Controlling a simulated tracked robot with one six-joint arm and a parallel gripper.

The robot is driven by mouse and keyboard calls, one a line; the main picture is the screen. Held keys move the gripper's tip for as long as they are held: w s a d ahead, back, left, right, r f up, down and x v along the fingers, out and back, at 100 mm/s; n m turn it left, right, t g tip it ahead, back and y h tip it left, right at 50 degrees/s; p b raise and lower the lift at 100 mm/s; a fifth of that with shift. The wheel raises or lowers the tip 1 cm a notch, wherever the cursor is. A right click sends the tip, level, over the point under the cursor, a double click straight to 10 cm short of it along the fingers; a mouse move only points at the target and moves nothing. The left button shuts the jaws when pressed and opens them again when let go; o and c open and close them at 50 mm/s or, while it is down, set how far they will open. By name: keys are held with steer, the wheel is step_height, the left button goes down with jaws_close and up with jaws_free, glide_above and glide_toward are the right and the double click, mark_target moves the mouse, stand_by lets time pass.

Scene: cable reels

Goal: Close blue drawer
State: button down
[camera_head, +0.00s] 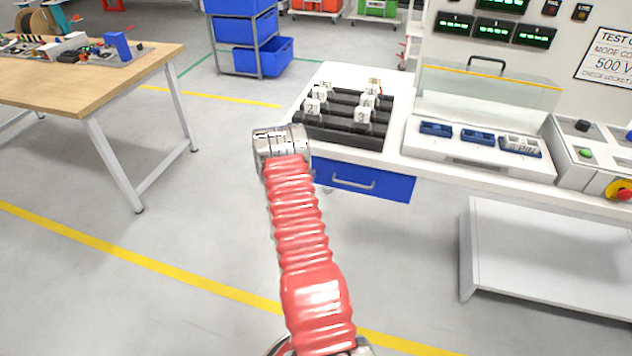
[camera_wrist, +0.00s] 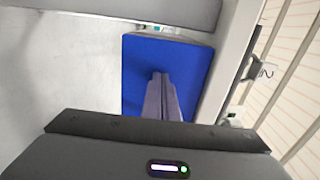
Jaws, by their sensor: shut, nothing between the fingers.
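The blue drawer (camera_head: 345,190) is under the left part of the white bench, with a silver bar handle (camera_head: 353,183) on its front. In the head view its front sits close under the worktop; I cannot tell how far it stands out. In the wrist view its blue panel (camera_wrist: 195,62) fills the middle. My gripper (camera_wrist: 160,76) is shut and empty, its fingertips over the blue panel. Whether they touch it is unclear. The handle does not show in the wrist view. In the head view my red-sleeved arm hides the gripper.
The white bench (camera_head: 400,168) carries a black rack (camera_head: 345,128) with numbered white blocks and a test fixture (camera_head: 480,140) with a clear cover. A wooden table (camera_head: 90,80) stands left. A low white shelf (camera_head: 545,250) is at right. Floor between them is clear.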

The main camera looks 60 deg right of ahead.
steer(key=shift+d+r, duration=0.15)
steer(key=shift+d, duration=0.25)
steer(key=shift+s, duration=0.1)
steer(key=v, duration=1.4)
steer(key=shift+a+f, duration=0.2)
steer(key=shift+a, duration=0.2)
